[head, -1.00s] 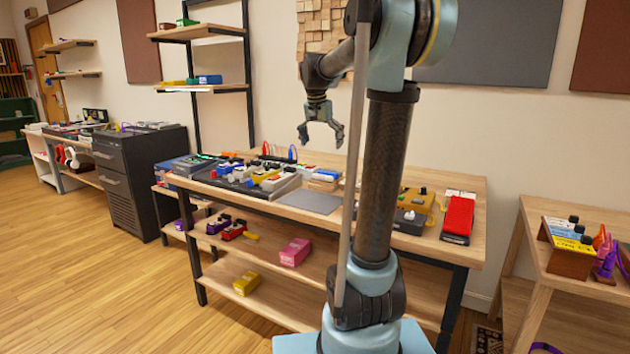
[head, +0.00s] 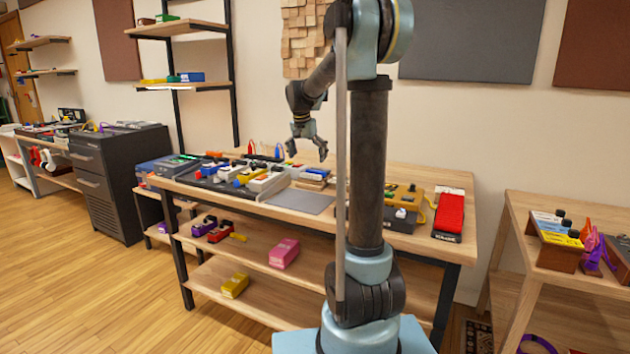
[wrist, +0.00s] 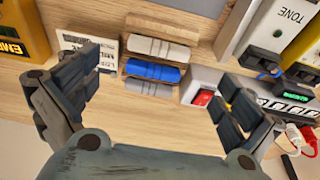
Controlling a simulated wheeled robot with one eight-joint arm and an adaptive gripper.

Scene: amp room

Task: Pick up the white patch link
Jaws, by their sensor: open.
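My gripper (head: 307,151) is open and empty above the back of the wooden table. In the wrist view its fingers (wrist: 158,82) stand wide apart on both sides of a small wooden rack (wrist: 130,67). The rack holds a whitish-grey ribbed block (wrist: 158,48), a blue block (wrist: 152,70) and a lighter grey block (wrist: 148,88). The pale blocks may be patch links; I cannot tell which one is the white patch link. In the head view the rack area (head: 316,174) is small, below my gripper.
A white pedal marked TONE (wrist: 285,22) and a grey box with a red switch (wrist: 203,97) lie right of the rack. A yellow pedal (wrist: 18,40) and a labelled white card (wrist: 100,45) lie left. A bare grey mat (head: 300,201) lies in front on the table (head: 418,242).

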